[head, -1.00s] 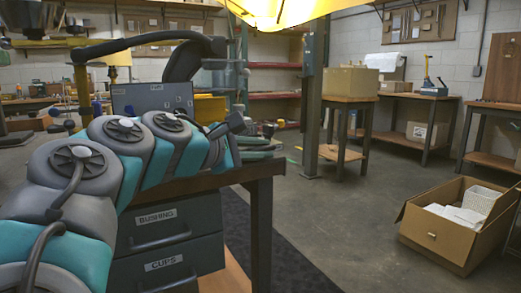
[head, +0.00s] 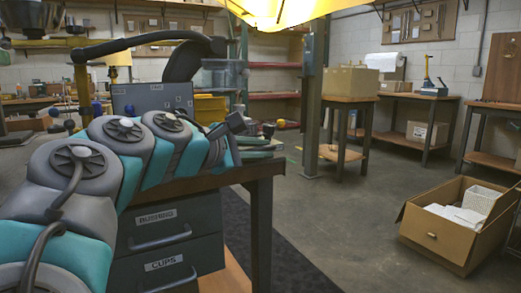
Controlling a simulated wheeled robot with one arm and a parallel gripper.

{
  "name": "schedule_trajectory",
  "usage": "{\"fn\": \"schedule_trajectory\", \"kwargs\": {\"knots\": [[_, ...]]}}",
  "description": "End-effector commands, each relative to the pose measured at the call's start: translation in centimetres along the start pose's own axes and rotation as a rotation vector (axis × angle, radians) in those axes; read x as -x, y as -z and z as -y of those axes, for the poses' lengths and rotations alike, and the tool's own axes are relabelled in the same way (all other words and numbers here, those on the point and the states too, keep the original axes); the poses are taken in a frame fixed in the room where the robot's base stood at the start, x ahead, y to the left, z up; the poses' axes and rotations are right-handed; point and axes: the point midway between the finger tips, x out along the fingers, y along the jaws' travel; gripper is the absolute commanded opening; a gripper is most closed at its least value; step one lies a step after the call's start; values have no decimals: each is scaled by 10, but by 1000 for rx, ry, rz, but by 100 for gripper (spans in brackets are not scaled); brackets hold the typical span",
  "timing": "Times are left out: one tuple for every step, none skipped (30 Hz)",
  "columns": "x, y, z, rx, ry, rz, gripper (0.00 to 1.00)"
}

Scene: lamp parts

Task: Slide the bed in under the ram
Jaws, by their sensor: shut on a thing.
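My grey and teal arm fills the lower left of the head view and reaches over the dark workbench (head: 262,172). My gripper is not to be made out; the arm's far end is hidden behind its own links. I cannot make out the bed or the ram for certain. A dark shape (head: 14,138) lies at the left edge on the bench, and dark parts (head: 30,18) hang at the top left corner. What they belong to is cut off by the frame.
Drawers (head: 166,222) marked BUSHING and CUPS sit under the bench. A grey panel (head: 150,97) and a black curved neck (head: 145,46) stand behind my arm. A yellow shade (head: 285,10) hangs above. An open cardboard box (head: 440,236) is on the right floor; the middle floor is clear.

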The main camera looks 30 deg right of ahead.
Motion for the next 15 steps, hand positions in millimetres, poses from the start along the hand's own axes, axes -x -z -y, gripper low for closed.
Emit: {"fn": "schedule_trajectory", "kwargs": {"knots": [[-2, 1, 3, -1, 9, 0, 0], [-2, 1, 2, 0, 9, 0, 0], [-2, 2, 1, 0, 9, 0, 0], [-3, 4, -1, 1, 9, 0, 0], [-3, 5, -3, 1, 9, 0, 0], [-5, 8, -5, 2, 10, -1, 0], [-6, 11, -7, 2, 10, -1, 0], [-7, 14, -10, 3, 11, -1, 0], [-9, 18, -12, 4, 11, -1, 0], [-10, 21, -15, 4, 11, -1, 0], [-11, 23, -16, 4, 11, -1, 0], [-12, 26, -19, 3, 11, 0, 0], [-13, 28, -20, 3, 11, 0, 0], [-14, 30, -20, 2, 11, 0, 0], [-14, 31, -21, 0, 10, 0, 0]]}}
